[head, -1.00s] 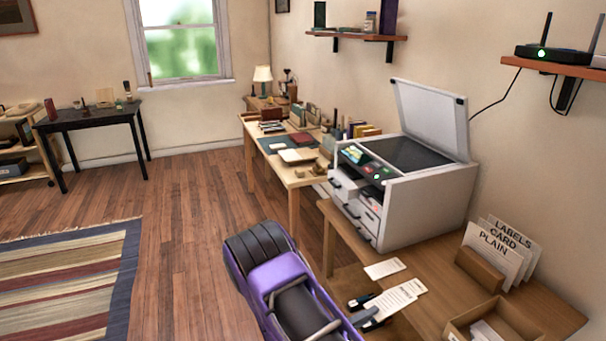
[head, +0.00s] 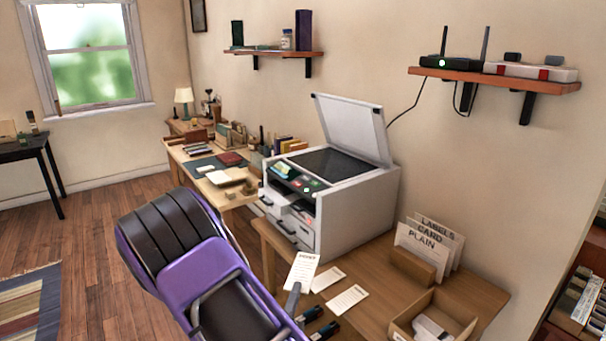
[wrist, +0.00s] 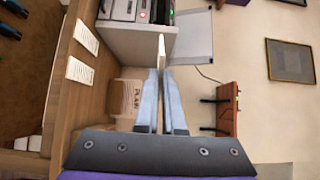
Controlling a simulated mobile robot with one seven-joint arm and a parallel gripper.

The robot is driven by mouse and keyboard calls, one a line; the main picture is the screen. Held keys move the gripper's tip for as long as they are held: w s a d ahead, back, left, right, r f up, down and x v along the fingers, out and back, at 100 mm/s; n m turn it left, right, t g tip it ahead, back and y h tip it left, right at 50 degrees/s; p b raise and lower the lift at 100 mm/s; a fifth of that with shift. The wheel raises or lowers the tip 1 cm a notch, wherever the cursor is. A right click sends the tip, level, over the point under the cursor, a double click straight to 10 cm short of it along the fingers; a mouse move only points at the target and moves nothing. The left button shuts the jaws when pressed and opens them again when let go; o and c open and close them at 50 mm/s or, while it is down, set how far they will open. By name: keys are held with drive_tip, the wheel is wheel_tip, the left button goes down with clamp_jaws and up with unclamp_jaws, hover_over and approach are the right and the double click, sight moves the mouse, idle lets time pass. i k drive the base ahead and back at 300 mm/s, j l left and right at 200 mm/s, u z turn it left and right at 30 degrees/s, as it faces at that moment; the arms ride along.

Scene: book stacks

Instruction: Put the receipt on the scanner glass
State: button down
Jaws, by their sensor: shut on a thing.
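My gripper (head: 294,296) is shut on a white printed receipt (head: 302,270), which stands tilted up above the table's front edge. In the wrist view the receipt (wrist: 161,52) shows nearly edge-on between the fingertips (wrist: 159,75). The scanner (head: 355,215) stands on the wooden table behind and to the right of the gripper. Its lid (head: 352,128) is raised, and the dark scanner glass (head: 330,162) is bare. The receipt is apart from the glass, lower and nearer to me.
Two more white slips (head: 327,279) (head: 347,299) lie on the table (head: 375,283). A card holder (head: 415,265) and an open box (head: 450,312) stand at right. A shelf with a router (head: 445,63) hangs above.

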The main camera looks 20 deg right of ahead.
sight(335, 168)
drive_tip(key=i+j+z, duration=0.25)
drive_tip(key=i+j, duration=0.8)
drive_tip(key=i, duration=0.1)
